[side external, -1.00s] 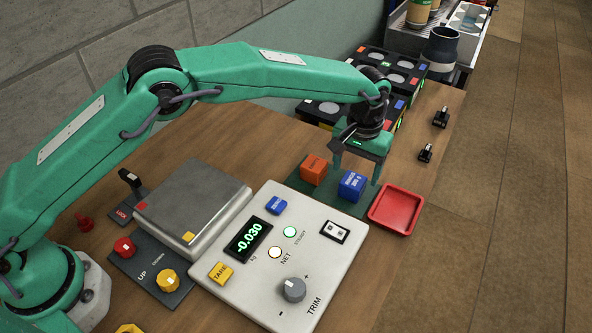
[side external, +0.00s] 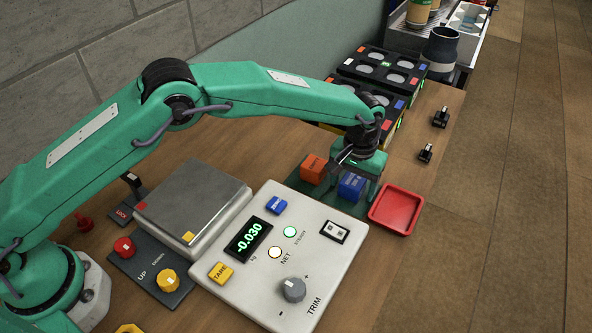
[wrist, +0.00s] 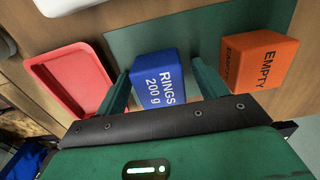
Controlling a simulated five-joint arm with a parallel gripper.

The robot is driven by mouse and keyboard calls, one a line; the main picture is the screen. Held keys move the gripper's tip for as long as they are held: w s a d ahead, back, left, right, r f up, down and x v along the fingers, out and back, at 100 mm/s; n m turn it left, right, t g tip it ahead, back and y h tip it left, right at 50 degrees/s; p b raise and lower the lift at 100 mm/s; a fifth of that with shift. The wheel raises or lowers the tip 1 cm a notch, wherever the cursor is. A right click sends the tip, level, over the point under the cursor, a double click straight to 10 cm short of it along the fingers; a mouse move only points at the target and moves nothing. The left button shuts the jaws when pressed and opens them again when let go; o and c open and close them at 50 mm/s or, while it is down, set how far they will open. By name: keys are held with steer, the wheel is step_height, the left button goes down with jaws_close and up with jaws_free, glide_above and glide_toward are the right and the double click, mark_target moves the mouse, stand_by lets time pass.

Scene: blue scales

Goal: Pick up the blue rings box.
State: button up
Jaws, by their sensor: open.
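The blue rings box (side external: 351,187) stands on a dark green mat (side external: 297,182). In the wrist view the box (wrist: 158,77) shows white "RINGS 200 g" lettering. My gripper (side external: 354,192) is open and lowered around the box, with one finger on either side. In the wrist view the fingers of my gripper (wrist: 163,80) show at the left and right of the box. A gap shows on the right side; the left finger is close, and I cannot tell whether it touches.
An orange box marked EMPTY (wrist: 258,62) stands close beside my right finger in the wrist view. A red tray (side external: 396,210) lies on the other side. A scale panel (side external: 290,262) and black units with round wells (side external: 383,70) are nearby.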

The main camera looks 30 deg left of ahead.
mark_target(354, 183)
steer(key=c, duration=1.2)
steer(key=shift+r, duration=0.1)
steer(key=shift+r, duration=0.4)
steer(key=r, duration=0.3)
steer(key=shift+s+d+r, duration=0.25)
steer(key=shift+s+r, duration=0.1)
steer(key=shift+r, duration=0.05)
steer(key=s+d+r, duration=0.1)
steer(key=s+r, duration=0.1)
steer(key=s, duration=0.1)
steer(key=s+d+r, duration=0.2)
steer(key=s, duration=0.1)
steer(key=s+d+r, duration=0.1)
steer(key=s+r, duration=0.1)
steer(key=s, duration=0.1)
steer(key=shift+s+d+r, duration=0.2)
steer(key=shift+s+d, duration=0.2)
